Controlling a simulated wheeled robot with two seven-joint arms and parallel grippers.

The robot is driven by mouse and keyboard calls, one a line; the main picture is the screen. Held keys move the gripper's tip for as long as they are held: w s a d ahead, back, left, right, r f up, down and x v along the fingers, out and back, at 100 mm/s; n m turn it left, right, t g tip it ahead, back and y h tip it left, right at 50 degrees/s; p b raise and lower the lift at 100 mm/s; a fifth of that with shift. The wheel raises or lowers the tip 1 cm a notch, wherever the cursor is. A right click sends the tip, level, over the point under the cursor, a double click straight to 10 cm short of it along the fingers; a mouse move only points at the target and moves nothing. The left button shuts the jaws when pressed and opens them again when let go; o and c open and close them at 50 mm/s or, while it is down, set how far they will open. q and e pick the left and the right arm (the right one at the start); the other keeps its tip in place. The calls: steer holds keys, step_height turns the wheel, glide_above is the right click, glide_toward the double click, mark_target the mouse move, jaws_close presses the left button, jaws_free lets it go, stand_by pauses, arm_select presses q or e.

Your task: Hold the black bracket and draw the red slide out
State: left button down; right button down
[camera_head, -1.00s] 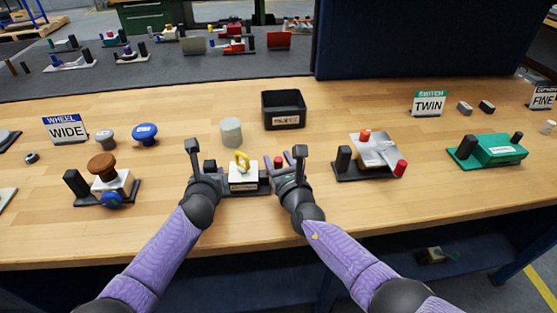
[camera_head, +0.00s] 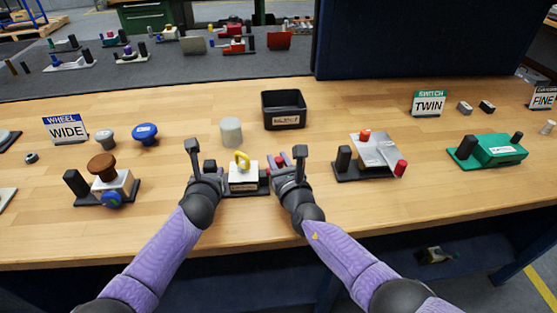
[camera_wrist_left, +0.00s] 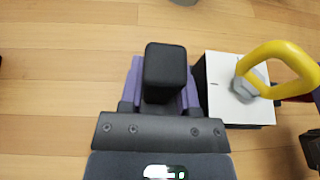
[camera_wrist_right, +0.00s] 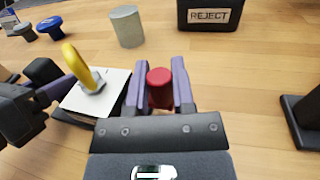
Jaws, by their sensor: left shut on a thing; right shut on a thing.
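The valve unit, a white box (camera_head: 243,178) with a yellow handle (camera_head: 242,158) on a dark base, stands on the table between my grippers. My left gripper (camera_head: 207,172) is shut on the upright black bracket (camera_head: 210,166) at the unit's left end. In the left wrist view the bracket's block (camera_wrist_left: 165,68) sits between the purple fingers. My right gripper (camera_head: 279,162) is shut on the red slide, at the unit's right side. In the right wrist view the slide's red knob (camera_wrist_right: 160,84) shows between the fingers. The slide's inner part is hidden.
Behind stand a grey cylinder (camera_head: 231,132) and a black REJECT bin (camera_head: 284,111). A brown-knobbed unit (camera_head: 104,180) is to the left. A metal unit with red knobs (camera_head: 372,153) and a green unit (camera_head: 490,150) are to the right. The table front is clear.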

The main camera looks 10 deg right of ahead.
arm_select(q)
steer(key=shift+s+f, duration=0.15)
steer(key=shift+f, duration=0.2)
steer(key=shift+a, duration=0.15)
arm_select(e)
steer(key=shift+d+f, duration=0.1)
steer(key=shift+d, duration=0.55)
steer(key=shift+c, duration=2.3)
jaws_free()
steer(key=shift+s+d, duration=0.1)
steer(key=v, duration=1.2)
steer(key=shift+s, duration=0.1)
